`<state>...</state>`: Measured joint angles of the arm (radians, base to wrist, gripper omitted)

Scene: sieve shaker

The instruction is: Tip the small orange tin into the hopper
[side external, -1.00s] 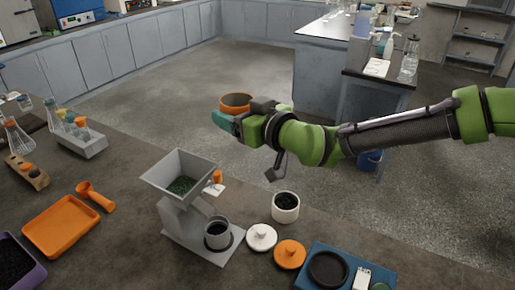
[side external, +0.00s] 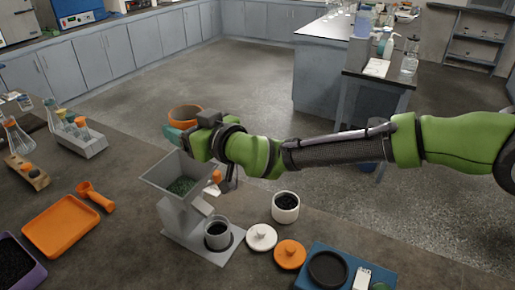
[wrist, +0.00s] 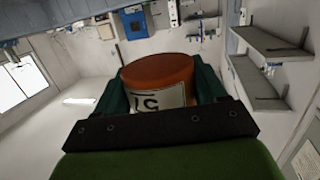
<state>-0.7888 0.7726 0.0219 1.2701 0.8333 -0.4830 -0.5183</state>
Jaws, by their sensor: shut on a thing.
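The small orange tin (side external: 185,112) is held up in the air in the side external view, above the back edge of the hopper (side external: 182,180). My gripper (side external: 178,133) is shut on it. The wrist view shows the tin (wrist: 158,75) between the two dark green fingers of my gripper (wrist: 158,92), with a white label that has dark figures on it. The tin looks roughly upright in the side view, and its contents are hidden.
A grey cup (side external: 217,236) stands on the hopper's base. A white jar (side external: 285,207), a white lid (side external: 261,238) and an orange lid (side external: 290,254) are to its right. An orange tray (side external: 62,224) and orange scoop (side external: 95,196) lie left. A blue device (side external: 325,284) is front right.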

